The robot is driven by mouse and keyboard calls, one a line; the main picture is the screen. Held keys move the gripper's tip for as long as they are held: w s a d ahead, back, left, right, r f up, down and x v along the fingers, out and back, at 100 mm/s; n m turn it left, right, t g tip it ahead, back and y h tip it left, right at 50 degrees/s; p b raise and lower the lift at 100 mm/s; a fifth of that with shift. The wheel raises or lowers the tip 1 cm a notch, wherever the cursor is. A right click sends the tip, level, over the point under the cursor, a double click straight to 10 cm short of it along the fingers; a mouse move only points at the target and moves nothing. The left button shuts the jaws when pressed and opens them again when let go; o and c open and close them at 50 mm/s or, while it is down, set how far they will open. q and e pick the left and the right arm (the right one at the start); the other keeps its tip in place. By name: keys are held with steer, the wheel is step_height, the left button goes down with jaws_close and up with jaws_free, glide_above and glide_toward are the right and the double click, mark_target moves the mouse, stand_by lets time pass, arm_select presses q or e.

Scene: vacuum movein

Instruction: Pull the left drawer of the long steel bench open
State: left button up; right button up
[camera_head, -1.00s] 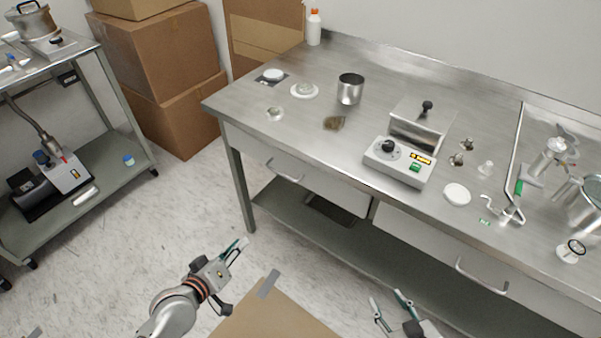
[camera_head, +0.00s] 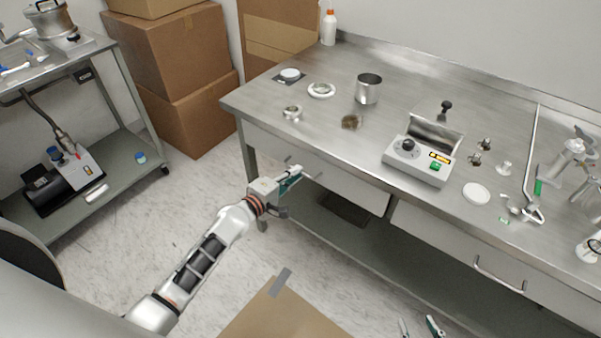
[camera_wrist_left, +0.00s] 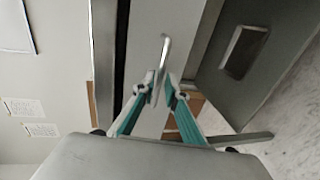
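The long steel bench (camera_head: 320,135) has a left drawer (camera_head: 345,187) that looks shut, its front flush under the top. My left gripper (camera_head: 293,178) is at the left end of this drawer front, at its handle, and partly covers it. In the left wrist view, the bar handle (camera_wrist_left: 165,50) runs between the two teal fingers of my left gripper (camera_wrist_left: 161,82). The fingers stand apart with small gaps beside the handle; contact is not clear. My right gripper (camera_head: 419,328) shows only its fingertips at the bottom edge, spread apart and empty.
The right drawer (camera_head: 450,245) with its handle (camera_head: 498,276) is along the bench. A lower shelf (camera_head: 345,240) runs underneath. A cart (camera_head: 125,170) stands left, and cardboard boxes (camera_head: 180,60) stand behind.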

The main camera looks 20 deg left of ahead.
arm_select(q)
steer(key=shift+x, duration=1.3)
jaws_close()
steer(key=shift+s, duration=0.1)
